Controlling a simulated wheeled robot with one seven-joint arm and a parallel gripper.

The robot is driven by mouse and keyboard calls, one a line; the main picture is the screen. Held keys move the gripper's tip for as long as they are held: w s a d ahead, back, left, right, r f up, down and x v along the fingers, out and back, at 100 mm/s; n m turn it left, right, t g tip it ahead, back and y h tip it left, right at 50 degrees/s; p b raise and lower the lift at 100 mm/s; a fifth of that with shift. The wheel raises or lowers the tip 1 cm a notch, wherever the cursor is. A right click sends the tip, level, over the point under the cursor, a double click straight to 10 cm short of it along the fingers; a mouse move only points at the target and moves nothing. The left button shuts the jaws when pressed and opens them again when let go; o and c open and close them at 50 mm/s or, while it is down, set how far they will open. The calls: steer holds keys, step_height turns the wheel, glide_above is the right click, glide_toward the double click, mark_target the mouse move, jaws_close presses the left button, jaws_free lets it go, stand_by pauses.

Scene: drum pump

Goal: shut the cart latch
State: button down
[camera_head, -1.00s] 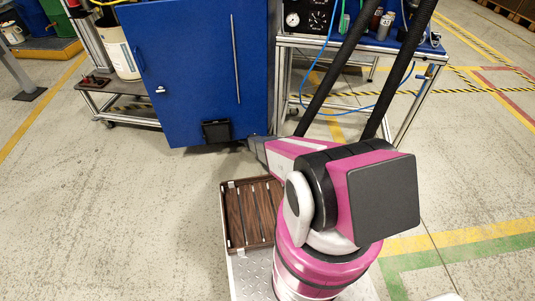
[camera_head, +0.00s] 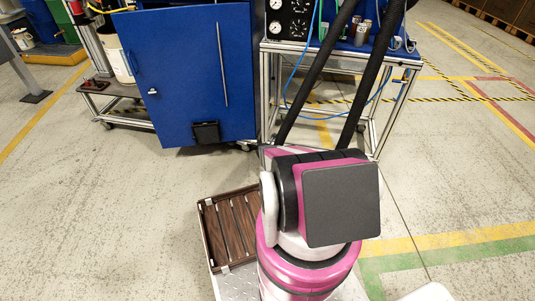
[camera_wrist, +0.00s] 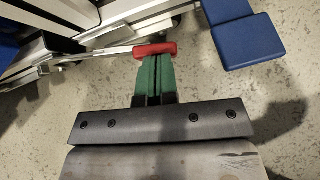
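In the wrist view my gripper (camera_wrist: 153,62) has its two green fingers side by side, pressed together with only a thin dark line between them. A red handle (camera_wrist: 156,49) lies crosswise right at the fingertips; I cannot tell whether they touch it. A thin pale metal bar (camera_wrist: 105,53) runs left from the handle towards metal framework; this looks like the cart latch. In the head view my gripper and the latch are hidden behind my arm. A framed cart (camera_head: 330,52) with gauges and a blue top stands behind my arm.
A blue cabinet (camera_head: 185,75) stands left of the framed cart. A low trolley (camera_head: 118,90) is at the far left. A brown slatted tray (camera_head: 208,235) sits beside my arm's base. A blue block (camera_wrist: 245,38) shows right of the fingers. Open floor lies at left and right.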

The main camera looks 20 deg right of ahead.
steer(key=shift+w+d+n+t+y, duration=0.35)
steer(key=shift+d+n, duration=0.15)
steer(key=shift+d, duration=0.35)
steer(key=shift+s, duration=0.1)
